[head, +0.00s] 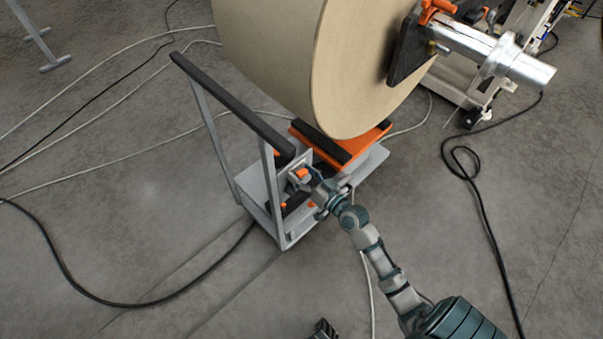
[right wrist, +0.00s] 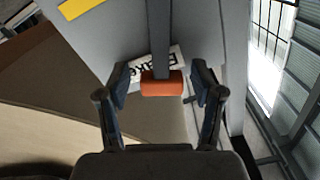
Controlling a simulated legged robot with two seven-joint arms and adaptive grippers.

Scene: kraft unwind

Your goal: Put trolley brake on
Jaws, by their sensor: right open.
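The trolley (head: 262,185) stands on the floor, with an upright push frame and a grey base. Its brake lever has an orange grip (right wrist: 162,83) on a dark bar, in front of a partly hidden white label with dark lettering. The orange grip also shows small in the head view (head: 301,173). My right gripper (right wrist: 161,88) is open, one finger on each side of the orange grip, with gaps visible on both sides. In the head view my right gripper (head: 311,181) reaches the trolley's handle end. A dark gripper tip, seemingly my left (head: 323,329), is cut off at the bottom edge.
A large kraft roll (head: 290,60) hangs over the trolley's orange top (head: 367,146). A metal shaft (head: 520,65) sticks out on its right. Cables (head: 60,275) cross the concrete floor around the trolley.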

